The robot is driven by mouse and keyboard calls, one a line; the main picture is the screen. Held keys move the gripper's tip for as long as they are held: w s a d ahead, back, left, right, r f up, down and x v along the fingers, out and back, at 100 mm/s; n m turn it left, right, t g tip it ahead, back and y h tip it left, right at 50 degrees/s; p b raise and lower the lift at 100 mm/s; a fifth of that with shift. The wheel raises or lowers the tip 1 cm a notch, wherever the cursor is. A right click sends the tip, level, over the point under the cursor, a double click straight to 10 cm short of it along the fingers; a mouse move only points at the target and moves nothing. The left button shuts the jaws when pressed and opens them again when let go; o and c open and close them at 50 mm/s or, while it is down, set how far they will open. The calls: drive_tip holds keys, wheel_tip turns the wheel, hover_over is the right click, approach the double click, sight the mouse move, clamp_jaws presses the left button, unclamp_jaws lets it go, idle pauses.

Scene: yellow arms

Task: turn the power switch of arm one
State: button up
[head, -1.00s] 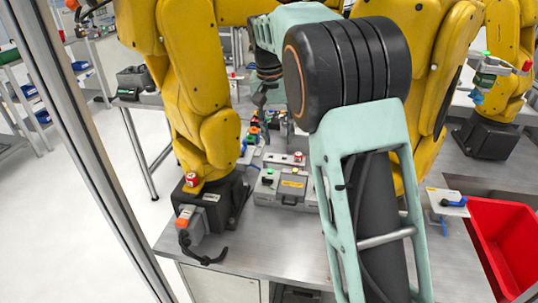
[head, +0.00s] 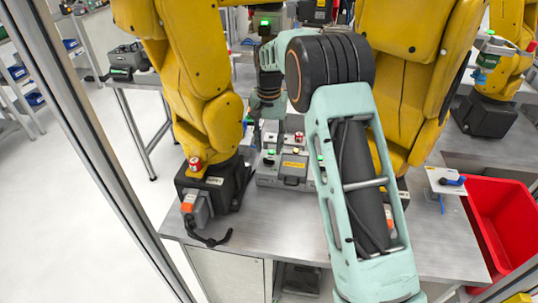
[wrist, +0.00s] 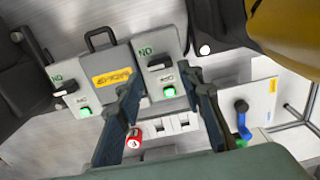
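In the wrist view, a grey control box (wrist: 146,74) with a black rotary switch (wrist: 160,63) and a lit green lamp (wrist: 169,91) lies just ahead of my gripper (wrist: 163,80). The gripper is open, its dark fingers apart, with the lamp between their tips. Contact cannot be told. A second grey box with a black switch (wrist: 66,88) and green lamp (wrist: 85,112) lies to the left. Which switch belongs to arm one is not readable. In the head view, my gripper (head: 271,140) points down above the boxes, its fingers partly blurred into the background.
A grey case with a yellow label (wrist: 111,77) lies between the boxes. A red can-like object (wrist: 133,138) is near the left finger. Yellow arms (head: 195,80) stand close on both sides. A red bin (head: 507,225) is at right. The table front (head: 290,220) is clear.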

sight(269, 159)
drive_tip(key=shift+f+p, duration=0.3)
drive_tip(key=shift+f, duration=2.2)
drive_tip(key=c, duration=0.9)
